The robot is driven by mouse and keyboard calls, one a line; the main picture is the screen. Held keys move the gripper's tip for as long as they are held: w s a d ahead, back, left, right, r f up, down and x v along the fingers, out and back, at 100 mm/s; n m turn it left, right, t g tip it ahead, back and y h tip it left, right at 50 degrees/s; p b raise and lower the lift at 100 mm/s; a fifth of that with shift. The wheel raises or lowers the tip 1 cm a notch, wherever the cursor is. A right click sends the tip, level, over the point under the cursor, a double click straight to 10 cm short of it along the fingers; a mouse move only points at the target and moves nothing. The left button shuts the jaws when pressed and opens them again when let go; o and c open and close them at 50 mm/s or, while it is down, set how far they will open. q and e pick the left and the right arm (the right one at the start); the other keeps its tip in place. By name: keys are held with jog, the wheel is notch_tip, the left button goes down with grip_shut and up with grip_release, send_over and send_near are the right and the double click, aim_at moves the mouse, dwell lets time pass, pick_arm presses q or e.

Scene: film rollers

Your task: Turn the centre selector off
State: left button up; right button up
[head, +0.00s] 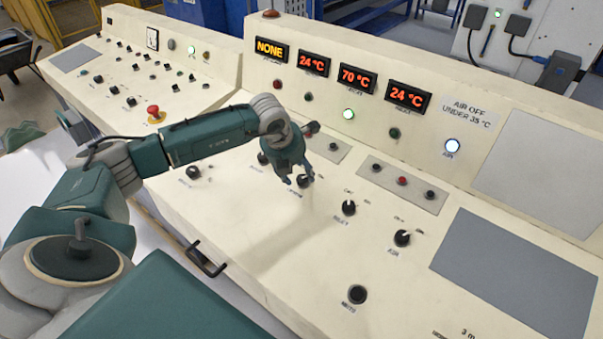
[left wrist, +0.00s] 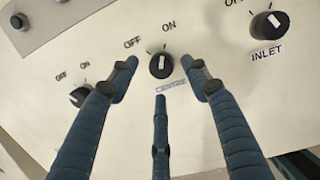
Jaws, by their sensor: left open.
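The centre selector (left wrist: 161,66) is a round black knob with a white pointer, above its CENTRE label. Its pointer stands roughly upright in the left wrist view and appears to lean toward ON rather than OFF. My left gripper (left wrist: 163,82) has its fingers spread, with two tips on either side of the knob and a third below it. The fingers look open and I see no grip on the knob. In the head view the gripper (head: 298,179) hangs over the panel at this selector (head: 305,181), partly covering it. My right gripper is not in view.
The inlet selector (head: 348,208) and another selector (head: 402,238) sit to the right on the sloped panel. A selector (head: 193,172) is to the left. A button strip (head: 402,184) lies above. Red displays (head: 356,78) and a yellow NONE display (head: 270,49) glow behind.

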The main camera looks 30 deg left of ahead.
aim_at(302, 178)
pick_arm(q)
jog(key=shift+p+x, duration=0.35)
jog(key=shift+x, duration=1.55)
jog(key=c, duration=1.1)
